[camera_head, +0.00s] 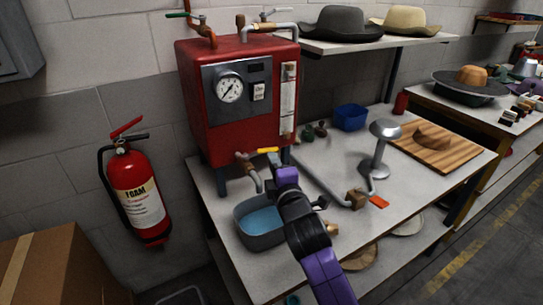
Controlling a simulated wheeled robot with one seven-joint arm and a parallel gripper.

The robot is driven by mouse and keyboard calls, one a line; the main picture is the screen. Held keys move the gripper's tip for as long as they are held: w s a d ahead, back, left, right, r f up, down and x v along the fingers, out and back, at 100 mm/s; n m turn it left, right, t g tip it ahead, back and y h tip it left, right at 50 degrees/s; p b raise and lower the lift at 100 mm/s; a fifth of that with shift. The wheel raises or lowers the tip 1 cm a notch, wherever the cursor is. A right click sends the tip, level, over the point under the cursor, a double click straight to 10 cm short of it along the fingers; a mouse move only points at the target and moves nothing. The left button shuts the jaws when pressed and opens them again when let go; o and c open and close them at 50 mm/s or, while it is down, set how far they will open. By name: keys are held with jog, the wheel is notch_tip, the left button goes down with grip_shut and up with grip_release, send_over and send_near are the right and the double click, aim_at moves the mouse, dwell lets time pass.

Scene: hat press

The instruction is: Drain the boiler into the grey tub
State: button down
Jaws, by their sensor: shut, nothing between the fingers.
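The red boiler (222,135) stands on legs at the left end of the pale bench, with a round dial gauge (229,88) and a sight glass (288,100) on its front. Low on its front is a brass drain cock (243,159) with a yellow lever (267,150) pointing right. A bent spout (254,182) runs down from the cock towards the grey tub (243,240). The tub holds a blue, water-like surface. My gripper (278,163) is shut and empty, just below the yellow lever; whether they touch is unclear. My arm hides the tub's right side.
A wooden board (450,150) and blue bin (351,117) lie beyond. A fire extinguisher (135,190) hangs left; a cardboard box (65,265) stands lower left.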

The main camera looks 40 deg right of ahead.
aim_at(264, 152)
jog(key=shift+x, duration=0.85)
jog(key=shift+w+d+p, duration=0.6)
jog(key=shift+d+p, duration=0.25)
jog(key=shift+p, duration=0.65)
jog(key=shift+s, duration=0.1)
